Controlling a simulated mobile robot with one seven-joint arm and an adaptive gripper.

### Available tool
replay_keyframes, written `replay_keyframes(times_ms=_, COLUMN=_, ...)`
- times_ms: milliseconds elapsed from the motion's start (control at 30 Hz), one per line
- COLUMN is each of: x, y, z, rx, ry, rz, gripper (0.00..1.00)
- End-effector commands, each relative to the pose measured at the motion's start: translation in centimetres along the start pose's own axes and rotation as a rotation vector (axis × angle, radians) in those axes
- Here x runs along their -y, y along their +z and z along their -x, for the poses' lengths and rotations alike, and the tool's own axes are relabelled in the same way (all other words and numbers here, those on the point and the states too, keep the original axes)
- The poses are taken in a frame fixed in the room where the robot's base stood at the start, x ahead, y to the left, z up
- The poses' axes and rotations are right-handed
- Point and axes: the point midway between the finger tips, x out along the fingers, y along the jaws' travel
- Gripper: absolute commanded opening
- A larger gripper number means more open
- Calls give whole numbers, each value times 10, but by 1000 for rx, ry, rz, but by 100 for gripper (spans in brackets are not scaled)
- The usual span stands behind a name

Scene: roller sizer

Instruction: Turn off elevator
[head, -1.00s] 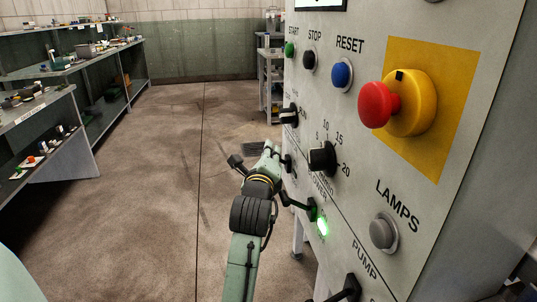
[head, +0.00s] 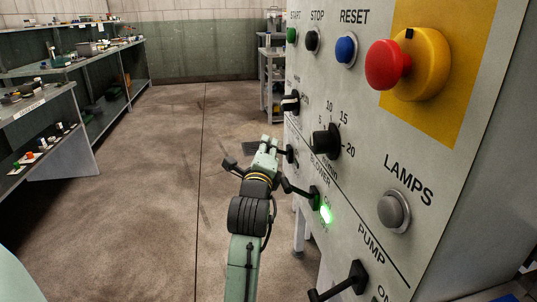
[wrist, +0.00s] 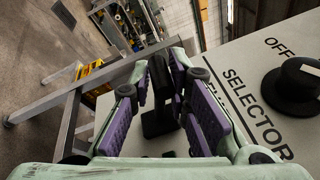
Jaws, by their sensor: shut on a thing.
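In the wrist view a black switch handle (wrist: 157,112) stands between the purple pads of my gripper (wrist: 162,75), which is shut on it. The lettering beside this handle is mostly covered by my right finger, so I cannot read whether it says elevator. In the head view my gripper (head: 275,150) is at the left edge of the grey control panel (head: 372,125), and its fingertips are hard to make out. A black switch (head: 290,153) shows right beside it.
A black SELECTOR knob (wrist: 296,85) is close to the right of my gripper. The panel also carries a red emergency button (head: 386,65), a BLOWER switch (head: 312,197) with a lit green lamp (head: 325,214), and a PUMP switch (head: 350,282). Open floor (head: 150,190) lies left.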

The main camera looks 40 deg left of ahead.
Motion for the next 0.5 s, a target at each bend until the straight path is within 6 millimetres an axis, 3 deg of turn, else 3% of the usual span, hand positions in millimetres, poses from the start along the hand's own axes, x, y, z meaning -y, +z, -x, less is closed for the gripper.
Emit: replay_keyframes(times_ms=500, x=-30, y=-11, z=5, rx=93, ry=-138, rz=461, gripper=0)
